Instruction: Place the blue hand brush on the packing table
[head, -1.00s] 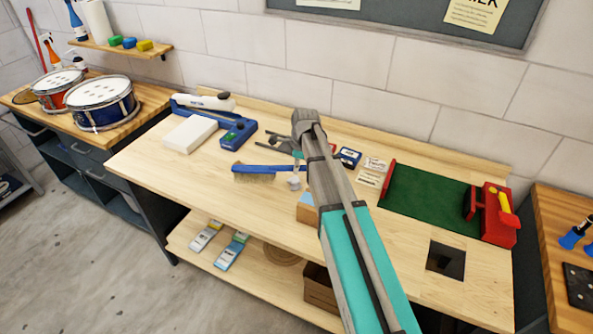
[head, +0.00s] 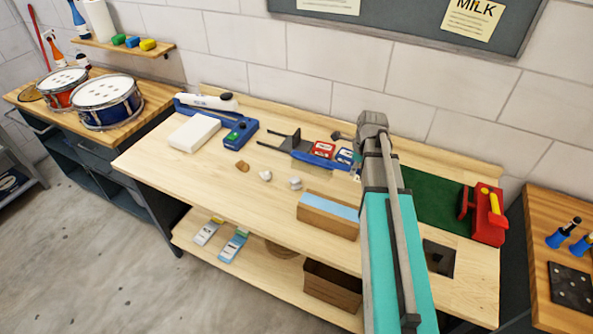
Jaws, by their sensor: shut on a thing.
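The blue hand brush is not visible now; my arm probably hides it. My arm reaches over the right half of the long pale wood table (head: 150,160). The end of my arm with my gripper (head: 371,150) is in front of the table's back part, left of the green mat. The jaws are hidden behind the arm, so their grip on the brush cannot be seen directly. The brush is gone from where it showed a second ago. No label shows which surface is the packing table.
Left of my arm are a blue-topped box (head: 330,213), small white pieces (head: 295,183), a blue pronged tool (head: 300,150) and red and blue packs (head: 322,150). The green mat (head: 432,200) and red device (head: 488,215) are right. The table's front left is clear.

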